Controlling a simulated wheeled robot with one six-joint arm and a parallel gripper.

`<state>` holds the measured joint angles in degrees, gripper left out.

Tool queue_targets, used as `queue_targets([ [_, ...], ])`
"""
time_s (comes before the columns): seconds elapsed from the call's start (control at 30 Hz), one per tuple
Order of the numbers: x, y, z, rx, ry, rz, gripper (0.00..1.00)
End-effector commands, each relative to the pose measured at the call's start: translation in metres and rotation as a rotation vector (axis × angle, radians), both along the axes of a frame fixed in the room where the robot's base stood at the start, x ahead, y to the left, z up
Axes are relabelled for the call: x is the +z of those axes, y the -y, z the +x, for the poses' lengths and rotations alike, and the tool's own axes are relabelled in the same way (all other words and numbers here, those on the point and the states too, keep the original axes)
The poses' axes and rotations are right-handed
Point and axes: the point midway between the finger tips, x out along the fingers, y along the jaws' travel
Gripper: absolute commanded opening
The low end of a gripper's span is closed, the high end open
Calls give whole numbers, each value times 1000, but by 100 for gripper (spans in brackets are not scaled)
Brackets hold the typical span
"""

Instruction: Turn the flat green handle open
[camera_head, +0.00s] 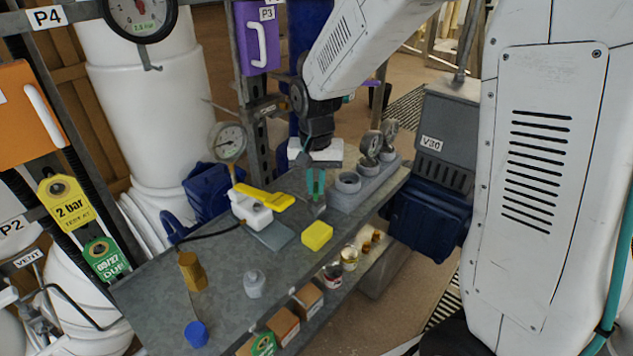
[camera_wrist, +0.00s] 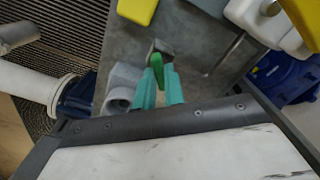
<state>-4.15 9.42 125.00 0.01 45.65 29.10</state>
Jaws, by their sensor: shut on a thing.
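The flat green handle (camera_wrist: 156,60) shows in the wrist view as a narrow green strip between the two teal fingers of my gripper (camera_wrist: 159,88). My gripper is shut on it. In the head view, my gripper (camera_head: 316,184) points down over the workbench, and the fingers hide most or all of the handle. The valve body under the handle is mostly hidden, so I cannot tell how far the handle is turned.
A grey manifold (camera_head: 365,178) with gauges stands close right of my gripper. A white valve with a yellow lever (camera_head: 262,198) stands to the left. A yellow block (camera_head: 317,235) lies in front. Several small parts stand on the grey bench (camera_head: 225,280), with bare room between them.

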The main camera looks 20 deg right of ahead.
Motion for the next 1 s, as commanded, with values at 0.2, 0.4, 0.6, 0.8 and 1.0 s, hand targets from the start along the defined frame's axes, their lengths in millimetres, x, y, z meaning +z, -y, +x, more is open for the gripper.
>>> queue_targets([
  [0.2,1,0,2,205,6,1,0],
  [0.4,2,0,2,395,6,0,0],
  [0.6,2,0,2,576,7,0,0],
  [0.8,2,0,2,728,8,-2,0],
  [1.0,2,0,3,835,8,-2,0],
])
